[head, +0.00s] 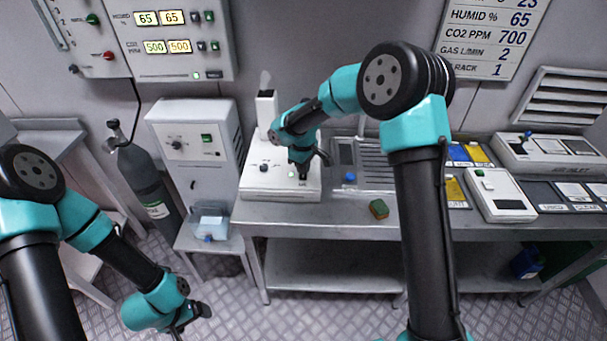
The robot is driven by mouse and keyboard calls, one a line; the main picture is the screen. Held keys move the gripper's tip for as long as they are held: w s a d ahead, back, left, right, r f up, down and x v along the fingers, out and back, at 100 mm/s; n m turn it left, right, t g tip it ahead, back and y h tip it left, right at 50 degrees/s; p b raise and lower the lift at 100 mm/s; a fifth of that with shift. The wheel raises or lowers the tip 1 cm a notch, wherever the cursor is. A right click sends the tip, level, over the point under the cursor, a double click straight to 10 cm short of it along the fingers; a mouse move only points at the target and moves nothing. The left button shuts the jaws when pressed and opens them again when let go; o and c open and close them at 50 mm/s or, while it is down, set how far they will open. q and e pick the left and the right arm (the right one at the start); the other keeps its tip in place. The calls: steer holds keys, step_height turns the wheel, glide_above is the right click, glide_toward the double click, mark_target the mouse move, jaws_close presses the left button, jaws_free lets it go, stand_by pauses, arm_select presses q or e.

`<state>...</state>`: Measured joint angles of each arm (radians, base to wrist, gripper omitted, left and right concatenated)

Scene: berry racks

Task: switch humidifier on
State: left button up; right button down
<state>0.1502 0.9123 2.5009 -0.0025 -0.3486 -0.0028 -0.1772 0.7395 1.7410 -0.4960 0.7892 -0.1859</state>
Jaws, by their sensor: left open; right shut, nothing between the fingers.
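The humidifier appears to be the white box unit (254,186) on the bench, with a white upright stack (267,112) and a pale wisp above it. A dark knob (264,167) and a small green light (290,174) show on its top. My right gripper (303,176) is shut and empty, pointing down at the right part of the top; it hides what lies under it. I cannot tell whether it touches. My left gripper (190,325) is open and empty, low at the left, over the floor and away from the bench.
A wall panel (170,35) reads humidity 65 and 65, CO2 500 and 500. A wall sign (492,38) lists humidity 65. A grey cabinet (195,150) and gas cylinder (147,180) stand left of the bench. A green-and-brown block (379,209) lies near the bench's front edge.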

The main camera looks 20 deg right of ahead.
steer(key=shift+r, duration=2.65)
